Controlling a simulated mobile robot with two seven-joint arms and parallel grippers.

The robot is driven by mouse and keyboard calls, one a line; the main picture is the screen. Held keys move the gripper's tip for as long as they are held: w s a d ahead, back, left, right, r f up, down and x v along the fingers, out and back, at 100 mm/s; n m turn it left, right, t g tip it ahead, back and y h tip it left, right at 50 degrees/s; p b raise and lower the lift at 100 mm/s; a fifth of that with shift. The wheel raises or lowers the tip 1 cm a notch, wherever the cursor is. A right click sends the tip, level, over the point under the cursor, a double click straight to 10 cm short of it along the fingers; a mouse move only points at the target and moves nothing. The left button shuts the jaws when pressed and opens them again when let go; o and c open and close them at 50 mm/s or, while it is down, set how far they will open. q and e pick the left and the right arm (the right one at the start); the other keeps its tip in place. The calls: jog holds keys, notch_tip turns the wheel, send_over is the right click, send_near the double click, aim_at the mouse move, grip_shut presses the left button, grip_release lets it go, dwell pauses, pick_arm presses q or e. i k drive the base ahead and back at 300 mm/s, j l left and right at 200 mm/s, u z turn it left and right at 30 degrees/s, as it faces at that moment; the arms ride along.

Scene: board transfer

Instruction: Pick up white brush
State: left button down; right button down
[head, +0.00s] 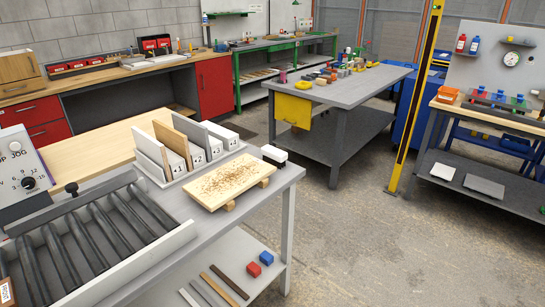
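The white brush (273,154) is a small block with a white top and a dark band below it. It sits at the far right corner of the grey table (215,221), behind a wooden board (228,182). The board rests on small wooden supports and is strewn with brown shavings. Neither of my grippers is in view.
A rack (181,150) holding upright boards stands left of the brush. A roller conveyor (90,240) fills the table's near left. A control box (22,170) has a dial. Concrete floor (370,250) is open to the right, before a yellow post (416,95).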

aim_at(275, 156)
jog(key=u, duration=1.65)
jog(key=z, duration=1.65)
jog(key=u, duration=0.4)
jog(key=i+l+u, duration=0.1)
jog(key=u, duration=0.25)
jog(key=l+u, duration=0.2)
jog(key=u, duration=0.2)
jog(key=l+u, duration=0.1)
jog(key=u, duration=0.3)
jog(key=l+u, duration=0.3)
jog(key=l, duration=0.15)
jog(key=l+u, duration=0.35)
